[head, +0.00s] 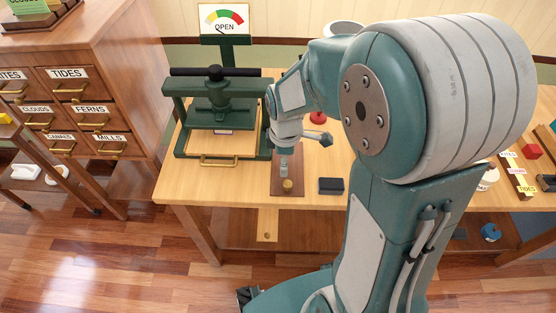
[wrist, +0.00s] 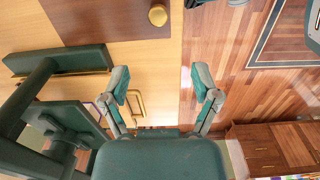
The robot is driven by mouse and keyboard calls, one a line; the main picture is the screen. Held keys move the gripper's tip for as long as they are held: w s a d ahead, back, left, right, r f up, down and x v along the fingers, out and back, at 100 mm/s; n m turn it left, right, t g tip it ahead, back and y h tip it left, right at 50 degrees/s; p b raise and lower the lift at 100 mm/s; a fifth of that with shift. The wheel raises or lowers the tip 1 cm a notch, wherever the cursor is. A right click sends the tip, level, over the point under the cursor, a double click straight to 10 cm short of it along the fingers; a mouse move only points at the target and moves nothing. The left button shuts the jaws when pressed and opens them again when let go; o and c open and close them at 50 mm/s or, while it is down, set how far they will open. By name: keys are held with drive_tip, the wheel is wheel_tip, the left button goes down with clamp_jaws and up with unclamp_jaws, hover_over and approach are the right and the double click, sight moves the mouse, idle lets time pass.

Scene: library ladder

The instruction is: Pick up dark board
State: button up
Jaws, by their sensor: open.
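The dark board (head: 287,184) is a brown panel lying flat on the table in front of the press's right side in the head view, with a round brass knob (head: 287,184) near its front end. In the wrist view the dark board (wrist: 95,20) is at the upper left, with the knob (wrist: 158,15) at its right end. My gripper (head: 303,153) is above the board in the head view, hiding part of it. In the wrist view my gripper (wrist: 161,86) is open and empty, its fingers apart from the board and spanning the table's front edge.
A green press (head: 216,110) with a brass-handled tray (head: 220,161) stands left of the board. A black block (head: 331,186) lies to its right. A red-topped object (head: 318,117) is behind. A drawer cabinet (head: 85,80) stands at the left. Bare tabletop (head: 230,183) shows in front of the press.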

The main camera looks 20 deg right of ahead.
hover_over(286, 183)
drive_tip(key=d, duration=0.1)
wheel_tip(286, 183, down, 5)
drive_tip(key=shift+d+f, duration=0.1)
drive_tip(key=shift+f, duration=0.1)
drive_tip(key=shift+a+f, duration=0.35)
drive_tip(key=shift+f, duration=0.25)
drive_tip(key=f, duration=0.2)
drive_tip(key=a+f, duration=0.1)
drive_tip(key=shift+f, duration=0.4)
drive_tip(key=shift+d+f, duration=0.15)
drive_tip(key=shift+f, duration=0.2)
drive_tip(key=shift+d+f, duration=0.15)
drive_tip(key=shift+d, duration=0.45)
drive_tip(key=shift+a, duration=0.15)
drive_tip(key=c, duration=0.9)
drive_tip(key=shift+a, duration=0.2)
clamp_jaws()
drive_tip(key=shift+a, duration=0.1)
